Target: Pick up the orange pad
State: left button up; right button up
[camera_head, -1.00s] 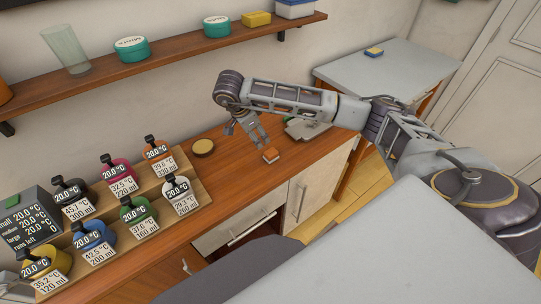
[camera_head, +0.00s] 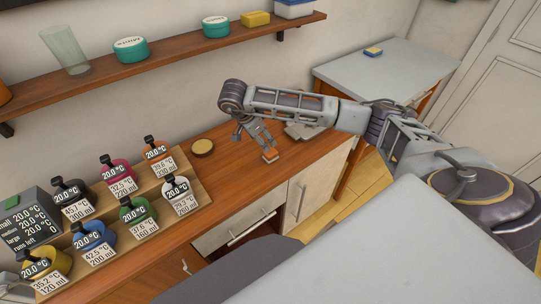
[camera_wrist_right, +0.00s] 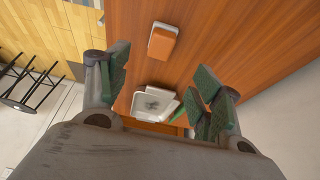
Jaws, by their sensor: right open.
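The orange pad (camera_head: 270,155) is a small block with an orange top and a pale lower layer, lying on the wooden counter. In the right wrist view the pad (camera_wrist_right: 163,43) lies above the gap between my fingers. My right gripper (camera_head: 256,140) is open and empty, just above and beside the pad in the head view. Its green-padded fingers (camera_wrist_right: 164,82) are spread wide in the wrist view. I cannot tell the exact height of the fingertips above the counter. My left gripper is not in view.
A pale tray-like object (camera_wrist_right: 156,103) lies near the pad. Several labelled bottles stand on a wooden stepped stand (camera_head: 205,198) further left. A shelf (camera_head: 165,62) runs above the counter. The front counter strip is clear.

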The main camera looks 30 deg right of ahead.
send_over(271, 152)
jog(key=a, duration=0.2)
notch_tip(271, 152, down, 4)
jog(key=shift+a+f, duration=0.1)
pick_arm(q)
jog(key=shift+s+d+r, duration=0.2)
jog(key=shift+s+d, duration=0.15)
pick_arm(e)
jog(key=shift+d+f, duration=0.2)
jog(key=shift+f, duration=0.3)
jog(key=shift+p+x, duration=0.65)
jog(key=shift+x, duration=1.2)
jog(key=shift+d+f, duration=0.1)
jog(key=shift+f, duration=0.6)
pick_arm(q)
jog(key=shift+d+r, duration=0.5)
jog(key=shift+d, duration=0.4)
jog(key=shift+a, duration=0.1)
